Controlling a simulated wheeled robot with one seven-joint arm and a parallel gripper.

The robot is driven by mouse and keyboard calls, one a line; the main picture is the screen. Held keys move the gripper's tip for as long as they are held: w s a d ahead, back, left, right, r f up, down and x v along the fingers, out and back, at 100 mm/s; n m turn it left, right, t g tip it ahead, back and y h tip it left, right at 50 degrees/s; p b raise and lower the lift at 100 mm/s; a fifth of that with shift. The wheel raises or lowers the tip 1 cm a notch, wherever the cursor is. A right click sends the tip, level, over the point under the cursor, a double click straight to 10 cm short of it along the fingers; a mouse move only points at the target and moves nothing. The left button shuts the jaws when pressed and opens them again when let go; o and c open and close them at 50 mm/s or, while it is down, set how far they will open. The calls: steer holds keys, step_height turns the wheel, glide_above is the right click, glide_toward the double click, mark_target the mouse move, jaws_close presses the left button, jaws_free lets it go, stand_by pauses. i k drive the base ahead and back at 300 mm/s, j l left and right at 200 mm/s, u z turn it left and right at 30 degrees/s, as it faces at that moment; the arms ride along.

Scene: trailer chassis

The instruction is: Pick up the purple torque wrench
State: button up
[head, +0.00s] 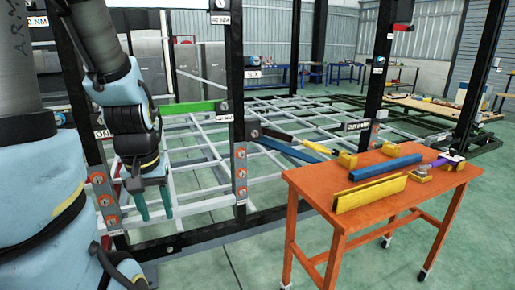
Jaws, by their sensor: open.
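A purple tool (437,163), which looks like the torque wrench, lies near the back right of an orange table (330,186). Only a short purple length with a dark and pale end shows, close to a small yellowish block (421,172). My gripper (153,210) hangs at the left, pointing down, its two teal fingers apart with nothing between them. It is far to the left of the table and well away from the purple tool.
Dark upright posts (238,110) and a pale lattice chassis frame (205,170) stand behind. Green floor (215,265) is clear in front.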

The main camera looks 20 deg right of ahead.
mark_target(443, 159)
steer(key=k+l+u, duration=0.1)
steer(key=l, duration=0.3)
steer(key=k+l, duration=0.15)
steer(key=l, duration=0.25)
steer(key=k+l+u, duration=0.15)
steer(key=l, duration=0.3)
steer(key=k+l, duration=0.15)
steer(key=l, duration=0.25)
steer(key=k+l+u, duration=0.15)
steer(key=l, duration=0.2)
steer(key=k+l, duration=0.15)
steer(key=l, duration=0.25)
steer(key=k+l+u, duration=0.15)
steer(key=l, duration=0.2)
steer(key=l+u, duration=0.1)
steer(key=l, duration=0.45)
steer(key=l+u, duration=0.1)
steer(key=l, duration=0.4)
steer(key=k+l+u, duration=0.1)
steer(key=l, duration=0.45)
steer(key=k+l, duration=0.1)
steer(key=l, duration=0.45)
steer(key=k+l+u, duration=0.15)
steer(key=l, duration=0.35)
steer(key=i+l, duration=0.1)
steer(key=l, duration=0.25)
steer(key=i+l, duration=0.1)
steer(key=l, duration=0.25)
steer(key=u, duration=0.05)
